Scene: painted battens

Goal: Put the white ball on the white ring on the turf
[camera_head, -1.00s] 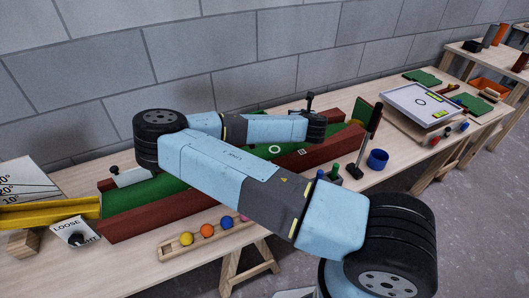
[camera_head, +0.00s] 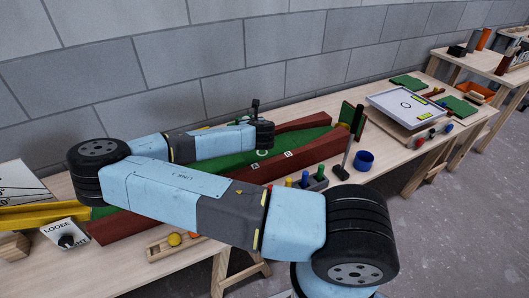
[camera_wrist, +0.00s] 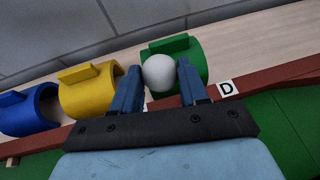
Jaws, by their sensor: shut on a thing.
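The white ball (camera_wrist: 159,73) is between the two blue fingertips of my gripper (camera_wrist: 158,80) in the wrist view, and the gripper is shut on it. A green half-tube shows behind the ball there. In the head view my gripper end is over the far side of the turf lane (camera_head: 228,160), and the fingers and ball are hidden or too small to make out. The white ring (camera_head: 262,153) lies on the turf just below my wrist in that picture, partly visible.
In the wrist view, green (camera_wrist: 183,50), yellow (camera_wrist: 90,88) and blue (camera_wrist: 30,108) half-tubes stand beyond the dark red rail (camera_wrist: 285,75), which bears a "D" label. In the head view, a blue cup (camera_head: 365,160) and a hammer-like tool (camera_head: 352,140) stand right of the lane.

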